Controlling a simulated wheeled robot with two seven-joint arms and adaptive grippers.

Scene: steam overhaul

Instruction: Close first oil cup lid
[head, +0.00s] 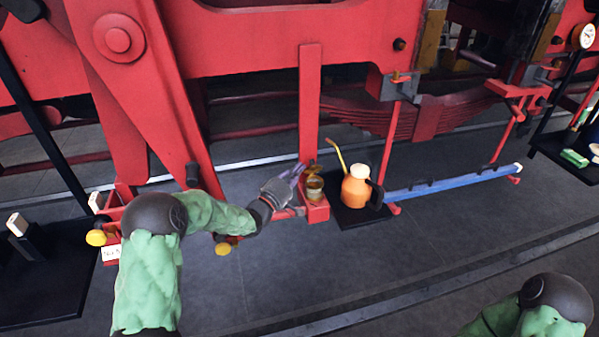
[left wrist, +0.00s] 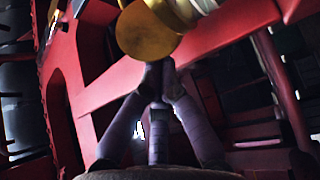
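The first oil cup (head: 315,190) is a small brass cup on a red bracket beside the red upright post. Its brass lid (head: 312,168) appears raised at the back of the cup's rim. In the left wrist view the lid seems to be the round brass disc (left wrist: 145,32) at the top, beside a pale cylindrical part. My left gripper (head: 299,171) is just left of the cup, close to the lid. Its purple-grey fingers (left wrist: 157,72) meet at the tips just below the disc, with nothing seen between them. Whether they touch it is unclear. My right gripper is out of view.
An orange oil can (head: 356,187) with a yellow spout stands on a black tray (head: 362,216) right of the cup. A blue bar (head: 450,182) runs off to the right. Another brass cup (head: 223,247) hangs lower left. The floor in front is clear.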

